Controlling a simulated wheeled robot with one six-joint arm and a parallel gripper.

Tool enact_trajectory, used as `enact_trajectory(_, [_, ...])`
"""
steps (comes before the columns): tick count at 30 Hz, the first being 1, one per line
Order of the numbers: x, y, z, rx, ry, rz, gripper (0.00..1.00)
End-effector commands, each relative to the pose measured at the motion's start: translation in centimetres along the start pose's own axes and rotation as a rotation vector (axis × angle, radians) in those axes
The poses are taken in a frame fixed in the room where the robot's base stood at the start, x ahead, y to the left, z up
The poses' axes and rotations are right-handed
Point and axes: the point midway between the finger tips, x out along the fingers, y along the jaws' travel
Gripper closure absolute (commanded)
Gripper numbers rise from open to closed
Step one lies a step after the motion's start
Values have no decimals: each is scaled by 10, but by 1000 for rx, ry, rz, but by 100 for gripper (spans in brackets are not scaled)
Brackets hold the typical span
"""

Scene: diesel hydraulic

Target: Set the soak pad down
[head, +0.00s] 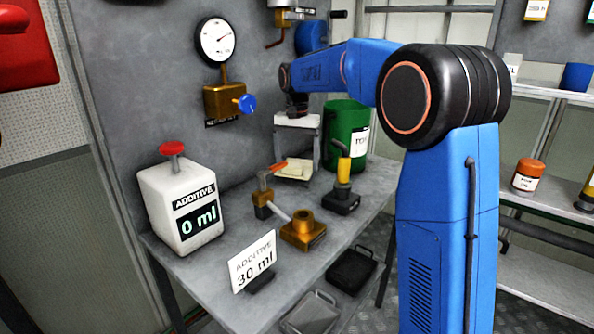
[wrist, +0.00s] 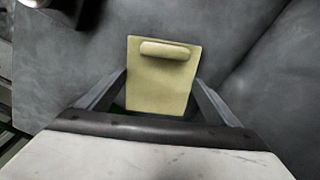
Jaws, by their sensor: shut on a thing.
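The soak pad (head: 294,170) is a flat, pale yellow slab with a raised, rounded grip bar. In the wrist view the pad (wrist: 158,85) lies between the two dark fingers of my gripper (wrist: 160,95), with its bar at the far end. My gripper (head: 297,150) points down over the back of the bench and is shut on the pad. The pad is low, close to the grey bench top (head: 215,272). I cannot tell whether its underside touches the bench.
A green bin (head: 341,118) stands just right of my gripper. A brass valve with a lever (head: 272,200), a brass fitting (head: 303,232) and a yellow-handled tool (head: 343,185) stand in front. A white additive canister (head: 180,205) and a "30 ml" sign (head: 252,262) are at left.

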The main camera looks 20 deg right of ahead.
Motion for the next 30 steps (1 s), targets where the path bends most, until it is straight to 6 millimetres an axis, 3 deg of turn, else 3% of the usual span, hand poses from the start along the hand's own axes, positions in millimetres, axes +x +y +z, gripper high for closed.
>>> enact_trajectory(9, [34, 0, 0, 0, 0, 0, 36])
enact_trajectory(20, [37, 0, 0, 0, 0, 0, 36])
enact_trajectory(21, [36, 0, 0, 0, 1, -1, 8])
enact_trajectory(22, [36, 0, 0, 0, 1, -1, 1])
enact_trajectory(30, [35, 0, 0, 0, 1, -1, 0])
